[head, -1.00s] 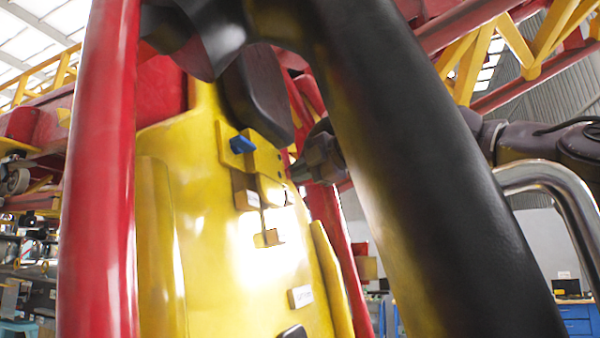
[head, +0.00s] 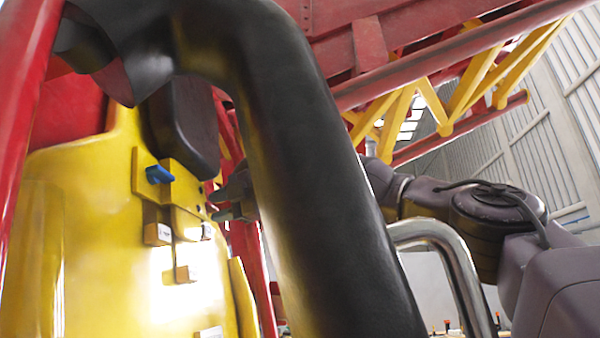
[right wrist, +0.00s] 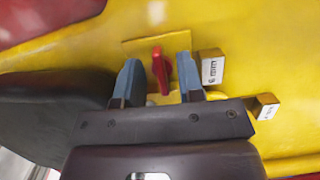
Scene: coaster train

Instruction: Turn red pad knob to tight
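The red knob (right wrist: 160,68) shows in the right wrist view as a narrow upright handle on a yellow plate. My right gripper (right wrist: 159,77) is open, with one blue-grey finger on each side of the knob. The right finger looks closer to it; I cannot tell whether either touches. My left gripper is not in view.
Small labelled blocks (right wrist: 210,68) stand right of the knob in the right wrist view. In the head view a thick black padded bar (head: 310,170) crosses in front of my right arm. A dark pad (head: 185,125) hangs above the panel. A bent metal rail (head: 450,265) is at right.

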